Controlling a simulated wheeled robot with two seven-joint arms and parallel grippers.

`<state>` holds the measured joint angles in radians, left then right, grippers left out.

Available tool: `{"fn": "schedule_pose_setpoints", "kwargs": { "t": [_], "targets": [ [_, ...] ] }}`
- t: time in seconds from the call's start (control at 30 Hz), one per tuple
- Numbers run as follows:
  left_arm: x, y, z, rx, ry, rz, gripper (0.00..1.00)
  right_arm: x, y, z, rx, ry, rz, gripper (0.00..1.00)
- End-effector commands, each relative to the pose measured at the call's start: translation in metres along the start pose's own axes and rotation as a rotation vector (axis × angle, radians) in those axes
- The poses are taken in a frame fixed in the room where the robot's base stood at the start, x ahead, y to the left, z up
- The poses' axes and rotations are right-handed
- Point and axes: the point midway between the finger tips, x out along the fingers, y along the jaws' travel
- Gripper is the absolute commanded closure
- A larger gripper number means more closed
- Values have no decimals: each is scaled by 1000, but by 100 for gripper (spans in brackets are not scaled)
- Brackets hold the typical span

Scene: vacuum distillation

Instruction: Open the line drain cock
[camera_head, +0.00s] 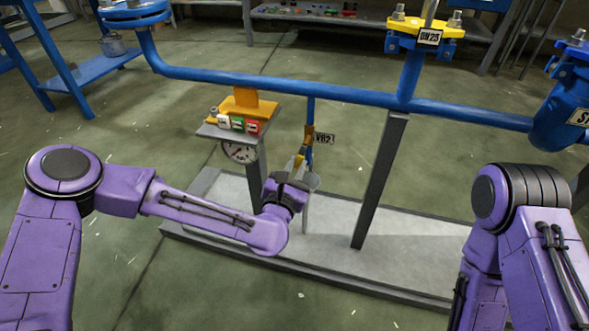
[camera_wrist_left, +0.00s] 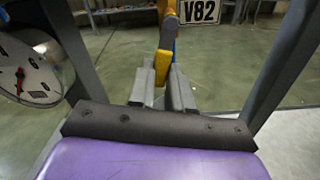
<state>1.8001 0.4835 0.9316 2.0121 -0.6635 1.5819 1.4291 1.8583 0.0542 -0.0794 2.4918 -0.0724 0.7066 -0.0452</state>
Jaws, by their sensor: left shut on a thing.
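The tag also shows in the left wrist view (camera_wrist_left: 200,12). The cock's yellow handle (camera_wrist_left: 164,62) hangs down between the grey fingers of my left gripper (camera_wrist_left: 163,82). In the head view my left gripper (camera_head: 302,174) is at the cock, shut on the handle, and the wrist partly hides it. My right arm is at the right, and its gripper is not in view.
The grey base plate (camera_head: 410,240) lies below. The blue line (camera_head: 250,80) crosses above.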

Motion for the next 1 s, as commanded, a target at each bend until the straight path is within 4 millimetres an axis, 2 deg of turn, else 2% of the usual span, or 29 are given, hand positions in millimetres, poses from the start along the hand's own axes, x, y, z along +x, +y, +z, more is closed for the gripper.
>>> {"fn": "schedule_pose_setpoints", "kwargs": {
  "t": [0.63, 0.67, 0.73, 1.0],
  "targets": [
    [-2, -5, -1, -53, 4, -6, 100, 2, 1, 4, -24, -28, 0, 57],
    [-2, -5, -1, -53, 4, -6, 78, 2, 1, 4, -24, -28, 0, 57],
    [-2, -5, -1, -53, 4, -6, 55, 2, 1, 4, -24, -28, 0, 57],
    [-1, -5, 0, -53, 2, -5, 55, 2, 1, 4, -24, -27, 0, 57]
  ]
}}
